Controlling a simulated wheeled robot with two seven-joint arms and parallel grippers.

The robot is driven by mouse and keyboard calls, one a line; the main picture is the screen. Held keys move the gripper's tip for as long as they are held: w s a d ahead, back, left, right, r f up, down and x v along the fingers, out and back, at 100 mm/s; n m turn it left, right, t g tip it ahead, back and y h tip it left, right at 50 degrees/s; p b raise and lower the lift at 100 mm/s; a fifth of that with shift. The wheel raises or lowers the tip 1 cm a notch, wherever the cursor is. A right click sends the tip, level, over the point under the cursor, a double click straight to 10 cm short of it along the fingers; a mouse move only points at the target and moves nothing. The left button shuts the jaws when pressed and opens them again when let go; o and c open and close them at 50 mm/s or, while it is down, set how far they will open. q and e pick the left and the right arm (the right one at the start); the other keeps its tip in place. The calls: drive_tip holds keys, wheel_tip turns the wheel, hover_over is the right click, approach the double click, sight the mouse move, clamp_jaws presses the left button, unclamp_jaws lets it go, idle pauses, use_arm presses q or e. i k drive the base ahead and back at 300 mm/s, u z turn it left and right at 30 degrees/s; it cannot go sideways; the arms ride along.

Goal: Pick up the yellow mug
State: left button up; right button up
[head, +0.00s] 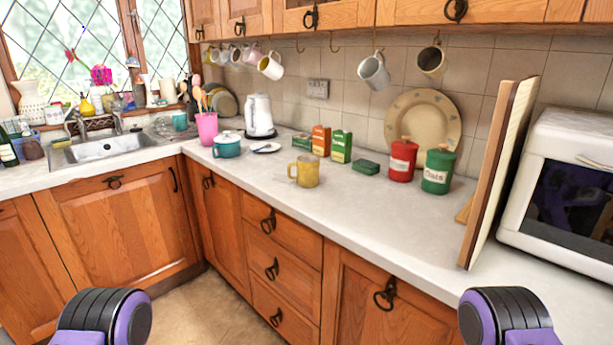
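The yellow mug (307,172) stands upright on the white counter (385,208), near its front edge, with its handle to the left. In the head view, a purple and black part of my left arm shows at the bottom left and a similar part of my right arm at the bottom right. Both are well short of the mug. Neither gripper's fingers can be seen.
A teal pot (227,148) and a small plate (266,148) stand left of the mug. Red (402,162) and green (438,172) canisters, a green box (366,167) and a tall board (497,170) stand to the right. Mugs hang above.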

sight(308, 166)
drive_tip(key=u, duration=1.35)
drive_tip(key=i, duration=1.6)
drive_tip(key=z, duration=1.65)
